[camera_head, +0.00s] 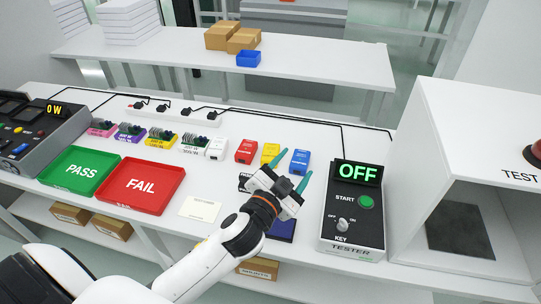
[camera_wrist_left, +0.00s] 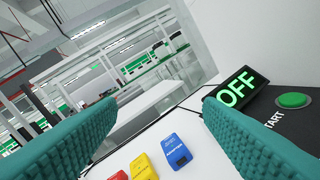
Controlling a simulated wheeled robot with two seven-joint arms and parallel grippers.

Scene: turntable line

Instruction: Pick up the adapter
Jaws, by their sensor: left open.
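Several small adapter-like blocks stand in a row on the white table: a white one (camera_head: 216,148), a red one (camera_head: 246,151), a yellow one (camera_head: 270,154) and a blue one (camera_head: 299,161). Their labels are too small to read surely. A black item (camera_head: 244,182) is partly hidden behind my left gripper (camera_head: 292,170). This gripper is open and empty, its teal fingers above the table just in front of the yellow and blue blocks. In the left wrist view, the blue block (camera_wrist_left: 175,151), yellow block (camera_wrist_left: 143,167) and red block (camera_wrist_left: 118,175) show low between the fingers. My right gripper is out of view.
A tester (camera_head: 352,210) showing OFF stands right of my gripper, beside a white test box (camera_head: 470,150). A green PASS tray (camera_head: 80,172), red FAIL tray (camera_head: 141,186), card (camera_head: 200,208) and dark blue pad (camera_head: 282,229) lie on the table. Cables run behind.

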